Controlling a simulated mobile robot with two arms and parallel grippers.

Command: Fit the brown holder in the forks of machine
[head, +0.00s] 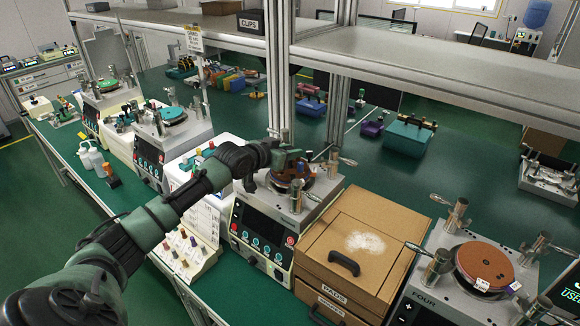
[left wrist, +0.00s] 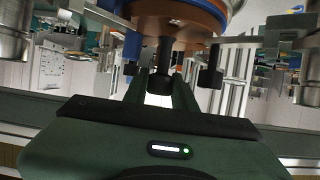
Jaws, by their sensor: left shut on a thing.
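My left gripper (head: 282,160) reaches over the middle machine (head: 268,222), above its round plate. In the left wrist view its fingers (left wrist: 163,92) are closed on a dark stem under a round brown holder (left wrist: 190,45). The brown holder (head: 288,178) also shows partly in the head view, low over the plate, with my gripper hiding part of it. Steel posts with side arms, the machine's forks (head: 328,163), stand around the plate. I cannot tell whether the holder touches the forks or the plate. My right gripper is not in view.
A wooden pads cabinet (head: 391,214) stands right of the machine, and machine four (head: 443,240) with a brown disc (head: 486,264) beyond it.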

